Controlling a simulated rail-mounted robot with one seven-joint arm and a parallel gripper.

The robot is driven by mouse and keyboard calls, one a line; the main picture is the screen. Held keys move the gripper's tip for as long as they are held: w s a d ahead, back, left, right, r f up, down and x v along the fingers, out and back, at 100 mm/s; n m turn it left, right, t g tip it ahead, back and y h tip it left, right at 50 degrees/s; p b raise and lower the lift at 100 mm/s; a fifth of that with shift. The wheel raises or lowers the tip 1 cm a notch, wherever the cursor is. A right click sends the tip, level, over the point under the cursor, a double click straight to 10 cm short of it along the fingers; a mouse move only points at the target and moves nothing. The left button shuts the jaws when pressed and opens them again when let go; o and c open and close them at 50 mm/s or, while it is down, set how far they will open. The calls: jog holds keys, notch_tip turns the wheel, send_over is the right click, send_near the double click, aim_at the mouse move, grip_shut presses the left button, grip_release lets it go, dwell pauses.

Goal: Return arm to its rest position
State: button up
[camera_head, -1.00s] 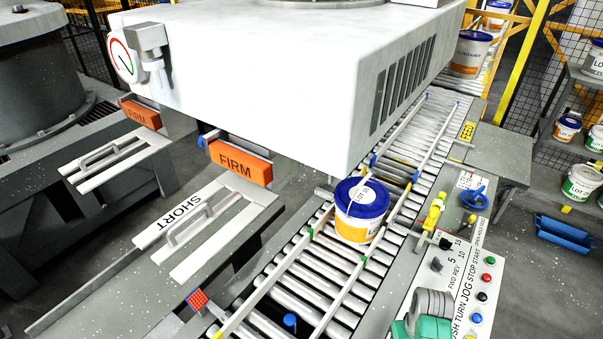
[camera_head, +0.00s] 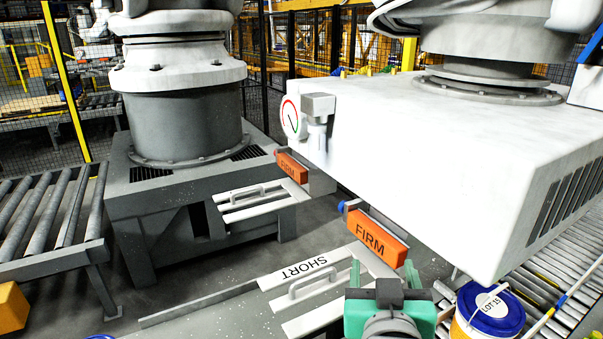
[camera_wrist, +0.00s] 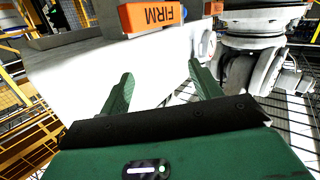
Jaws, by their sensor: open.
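My gripper (camera_head: 383,276) is green with a dark band and shows at the bottom of the head view, in front of the SHORT plate. In the wrist view its two green fingers (camera_wrist: 160,88) stand wide apart with nothing between them. The gripper is open and empty. The orange FIRM block (camera_head: 375,237) on the big white machine lies behind it in the head view. An orange FIRM block also shows at the top of the wrist view (camera_wrist: 150,16).
A pail (camera_head: 487,312) with a blue LOT 15 lid stands on the roller conveyor (camera_head: 560,262) at lower right. The big white machine (camera_head: 450,130) overhangs the conveyor. The SHORT plate (camera_head: 305,268) has a raised handle. A robot on a grey plinth (camera_head: 185,165) stands at left.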

jog(key=s+a+r+n+t+y, duration=0.15)
jog(key=s+a+r+t, duration=0.25)
jog(key=s+a+r, duration=0.5)
jog(key=s+a+r+n+t+y, duration=0.1)
jog(key=s+a+r+t+y, duration=0.3)
jog(key=s+a+r, duration=0.55)
notch_tip(320, 180, up, 19)
jog(key=w+d+p, duration=0.2)
jog(key=p, duration=1.4)
jog(key=shift+f+m+t+h, duration=0.15)
jog(key=shift+m+t+h, duration=0.2)
jog(key=shift+t, duration=0.05)
jog(key=shift+f, duration=0.1)
